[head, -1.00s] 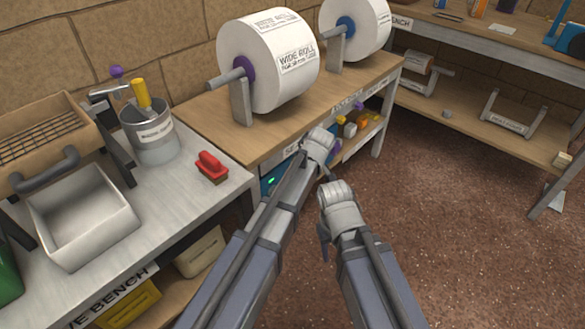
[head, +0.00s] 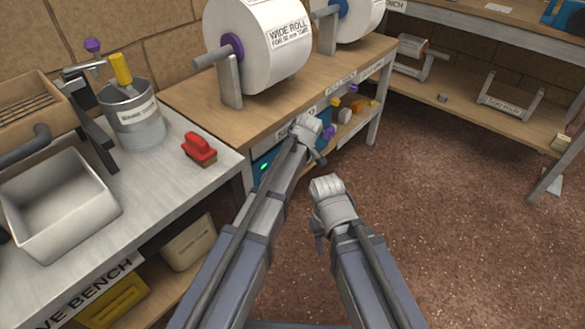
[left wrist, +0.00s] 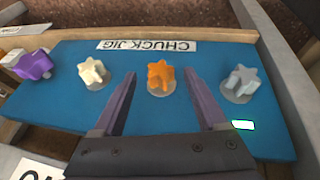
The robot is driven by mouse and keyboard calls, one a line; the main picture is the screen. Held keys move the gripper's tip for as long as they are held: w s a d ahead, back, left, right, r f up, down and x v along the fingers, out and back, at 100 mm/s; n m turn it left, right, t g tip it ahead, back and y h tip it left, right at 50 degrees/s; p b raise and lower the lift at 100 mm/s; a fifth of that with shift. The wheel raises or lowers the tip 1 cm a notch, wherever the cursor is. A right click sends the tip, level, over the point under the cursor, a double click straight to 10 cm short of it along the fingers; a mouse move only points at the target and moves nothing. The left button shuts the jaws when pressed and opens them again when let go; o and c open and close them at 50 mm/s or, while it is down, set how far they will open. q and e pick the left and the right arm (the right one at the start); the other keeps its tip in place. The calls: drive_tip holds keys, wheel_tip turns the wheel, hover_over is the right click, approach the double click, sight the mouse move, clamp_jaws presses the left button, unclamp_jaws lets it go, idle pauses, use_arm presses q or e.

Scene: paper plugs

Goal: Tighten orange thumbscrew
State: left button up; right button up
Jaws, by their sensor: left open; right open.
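The orange thumbscrew (left wrist: 160,78) stands on the blue chuck jig board (left wrist: 135,112) in the left wrist view, in a row with other star-shaped knobs. My left gripper (left wrist: 160,84) is open, with one finger on each side of the orange thumbscrew in the picture and nothing between them. I cannot tell how close the fingertips are in depth. In the head view my left gripper (head: 316,150) is at the shelf under the roll bench, and the orange thumbscrew is not clear there. My right gripper (head: 320,222) is open above the floor, away from the jig.
A cream knob (left wrist: 94,74), a purple knob (left wrist: 33,66) and a grey knob (left wrist: 240,82) flank the orange one. The wooden bench (head: 190,98) with the wide roll (head: 258,45) overhangs the shelf. The floor (head: 450,220) at right is clear.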

use_arm(q)
drive_tip(key=shift+b+x, duration=0.3)
drive_tip(key=shift+x, duration=0.5)
clamp_jaws()
